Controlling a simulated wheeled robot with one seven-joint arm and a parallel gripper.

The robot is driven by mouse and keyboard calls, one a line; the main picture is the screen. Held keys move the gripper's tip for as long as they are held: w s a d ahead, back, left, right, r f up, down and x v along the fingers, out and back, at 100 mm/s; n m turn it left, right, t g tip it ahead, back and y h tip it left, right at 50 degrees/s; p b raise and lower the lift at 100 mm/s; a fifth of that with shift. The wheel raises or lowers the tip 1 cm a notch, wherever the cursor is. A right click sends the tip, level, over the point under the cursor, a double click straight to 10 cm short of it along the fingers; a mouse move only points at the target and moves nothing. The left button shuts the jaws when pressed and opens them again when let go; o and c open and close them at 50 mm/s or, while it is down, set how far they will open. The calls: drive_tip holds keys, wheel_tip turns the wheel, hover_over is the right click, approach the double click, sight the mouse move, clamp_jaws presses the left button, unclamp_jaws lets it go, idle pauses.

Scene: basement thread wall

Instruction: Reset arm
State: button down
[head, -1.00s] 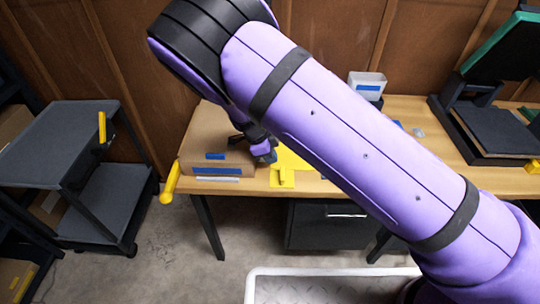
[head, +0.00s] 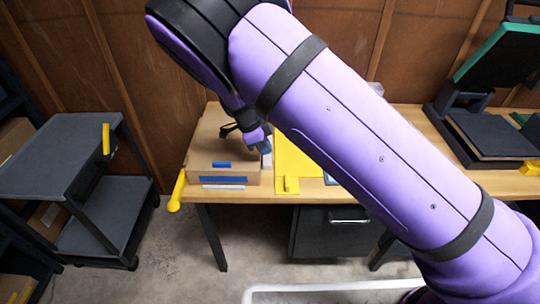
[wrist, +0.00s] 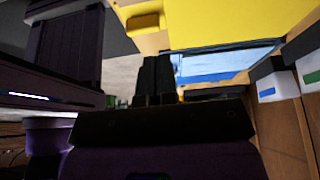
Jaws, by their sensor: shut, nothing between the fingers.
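My purple arm (head: 370,150) crosses the head view from the lower right to the upper left, and its black joint is at the top. My gripper (head: 262,148) hangs above the wooden workbench (head: 420,185), by the right end of a cardboard box. It is small and partly hidden by the arm. In the wrist view, the dark fingers of my gripper (wrist: 154,75) are together, with nothing seen between them. Whether the gripper touches the box cannot be told.
The cardboard box (head: 207,146) has blue strips. A yellow board (head: 295,155) is right of it. A black and green press (head: 490,130) stands at the bench's right. A grey cart (head: 60,160) is at left, with bare floor between cart and bench. A white-edged tray (head: 330,285) is in front.

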drive_tip(key=a+r, duration=0.4)
drive_tip(key=s+d+r+n+y, duration=0.3)
drive_tip(key=s+d+r+n, duration=0.1)
drive_tip(key=d+r, duration=0.85)
drive_tip(key=s+d+r+n+y, duration=0.3)
drive_tip(key=d+r+n, duration=0.1)
drive_tip(key=d+r, duration=0.85)
drive_tip(key=s+d+r+n+t, duration=0.2)
drive_tip(key=s+d+r+n, duration=0.2)
drive_tip(key=s, duration=0.8)
drive_tip(key=s+d+r+n+t+h, duration=0.1)
drive_tip(key=s+d+r+n+t, duration=0.2)
drive_tip(key=s, duration=0.9)
drive_tip(key=d+n, duration=0.3)
drive_tip(key=d, duration=0.1)
drive_tip(key=shift+r, duration=0.35)
drive_tip(key=shift+w+d, duration=0.1)
drive_tip(key=shift+a, duration=0.2)
